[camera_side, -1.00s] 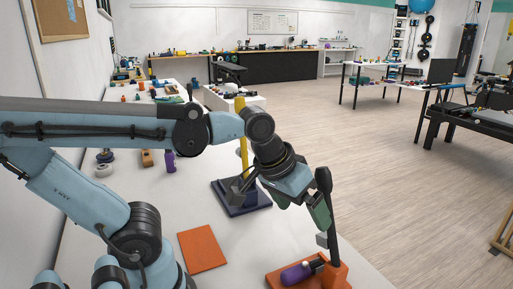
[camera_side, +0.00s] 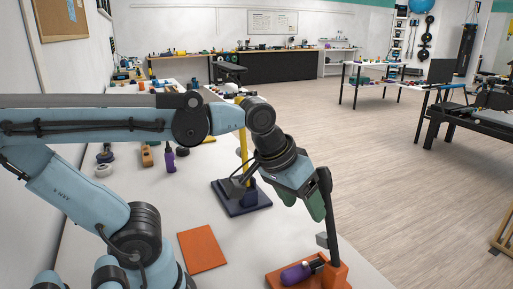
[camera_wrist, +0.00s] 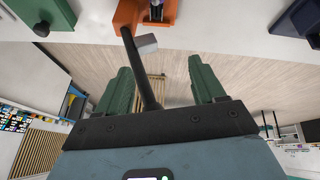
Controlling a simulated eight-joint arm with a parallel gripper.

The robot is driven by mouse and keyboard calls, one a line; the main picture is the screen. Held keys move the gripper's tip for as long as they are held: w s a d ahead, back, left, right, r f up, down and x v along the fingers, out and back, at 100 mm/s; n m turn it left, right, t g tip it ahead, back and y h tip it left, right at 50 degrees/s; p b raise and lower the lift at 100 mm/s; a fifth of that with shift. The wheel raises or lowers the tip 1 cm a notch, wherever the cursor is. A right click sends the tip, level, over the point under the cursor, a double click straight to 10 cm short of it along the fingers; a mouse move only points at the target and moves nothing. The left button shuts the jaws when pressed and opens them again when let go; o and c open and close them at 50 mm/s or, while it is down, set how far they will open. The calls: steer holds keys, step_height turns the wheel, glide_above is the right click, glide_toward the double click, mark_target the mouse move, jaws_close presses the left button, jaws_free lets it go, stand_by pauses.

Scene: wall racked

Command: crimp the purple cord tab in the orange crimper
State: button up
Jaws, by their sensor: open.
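The orange crimper (camera_side: 335,274) sits at the table's front edge in the side view. Its long black lever (camera_side: 328,215) stands up steeply, with a grey block part way along it. The purple cord tab (camera_side: 296,273) lies at the crimper's base; a small purple part (camera_wrist: 156,12) shows at the top of the wrist view. My gripper (camera_side: 304,209) is open beside the upper lever. In the wrist view, the crimper (camera_wrist: 127,15) is at the top and the lever (camera_wrist: 139,72) runs between my green fingers, nearer the left one. I cannot tell whether they touch.
An orange plate (camera_side: 202,249) lies flat on the white table. A dark blue stand (camera_side: 240,204) with a yellow post is behind my gripper. A purple bottle (camera_side: 169,160) and other small items stand farther back.

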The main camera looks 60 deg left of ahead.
step_height(320, 180, up, 14)
steer(key=shift+f, duration=0.1)
steer(key=c, duration=1.2)
step_height(320, 180, up, 8)
steer(key=shift+r, duration=0.15)
jaws_close()
steer(key=w+d+m+g+y, duration=0.2)
steer(key=d+m+g+y, duration=0.4)
steer(key=d, duration=0.7)
steer(key=n+t+y, duration=0.1)
steer(key=t, duration=0.1)
glide_toward(327, 181)
steer(key=x, duration=0.5)
steer(key=shift+d+f, duration=0.2)
steer(key=shift+f, duration=0.2)
steer(key=shift+a+f, duration=0.15)
steer(key=shift+a, duration=0.25)
